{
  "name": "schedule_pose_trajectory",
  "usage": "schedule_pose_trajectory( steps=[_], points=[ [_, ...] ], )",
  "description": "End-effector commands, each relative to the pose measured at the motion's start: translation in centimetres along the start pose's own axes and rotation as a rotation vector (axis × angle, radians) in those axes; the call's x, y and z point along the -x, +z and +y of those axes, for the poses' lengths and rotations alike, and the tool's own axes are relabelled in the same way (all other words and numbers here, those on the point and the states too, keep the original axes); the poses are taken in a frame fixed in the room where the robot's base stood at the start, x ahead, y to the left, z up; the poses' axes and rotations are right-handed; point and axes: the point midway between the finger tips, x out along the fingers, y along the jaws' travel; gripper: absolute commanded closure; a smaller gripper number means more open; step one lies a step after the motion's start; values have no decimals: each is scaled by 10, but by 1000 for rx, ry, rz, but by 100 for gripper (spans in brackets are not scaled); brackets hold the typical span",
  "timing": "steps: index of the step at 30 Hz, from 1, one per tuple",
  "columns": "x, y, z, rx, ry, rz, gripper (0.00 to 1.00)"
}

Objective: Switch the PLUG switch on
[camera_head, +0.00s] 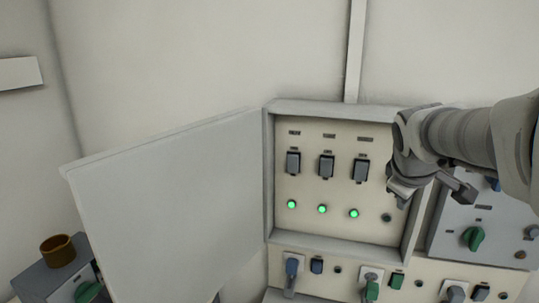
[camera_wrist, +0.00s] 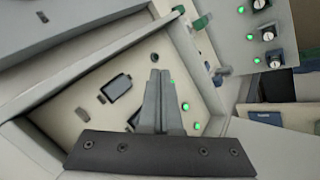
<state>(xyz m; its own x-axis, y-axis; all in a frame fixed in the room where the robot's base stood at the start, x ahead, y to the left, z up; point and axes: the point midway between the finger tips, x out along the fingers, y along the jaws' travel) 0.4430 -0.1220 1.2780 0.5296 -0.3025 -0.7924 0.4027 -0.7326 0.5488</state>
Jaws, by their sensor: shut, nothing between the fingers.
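An open wall panel box (camera_head: 393,252) holds a row of dark switches with small labels too small to read, so I cannot tell which is PLUG. Three switches show in the head view: left (camera_head: 293,162), middle (camera_head: 326,166) and right (camera_head: 360,170). My arm hides the row's right end there. Below are three lit green lamps (camera_head: 322,209) and one dark lamp (camera_head: 387,217). In the wrist view, my gripper (camera_wrist: 160,72) is shut and empty in front of the panel. A dark switch (camera_wrist: 117,88) shows left of its fingers; another is partly hidden behind them.
The box door (camera_head: 170,195) stands wide open to the left. Below the box is a strip with several switches and knobs (camera_head: 291,268). A grey panel with a green knob (camera_head: 473,238) is at the right. A brown cup (camera_head: 57,250) stands at lower left.

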Motion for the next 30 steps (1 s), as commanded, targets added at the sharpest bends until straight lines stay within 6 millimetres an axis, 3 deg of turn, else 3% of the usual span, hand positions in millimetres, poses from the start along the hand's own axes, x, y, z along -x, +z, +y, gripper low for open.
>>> schedule_pose_trajectory(
  steps=[8, 21, 30],
  points=[
    [-11, -5, 6, -2, -4, -6, 100],
    [-50, -37, 36, -1, -3, -1, 100],
    [-61, -44, 44, -1, -1, 0, 100]
  ],
)
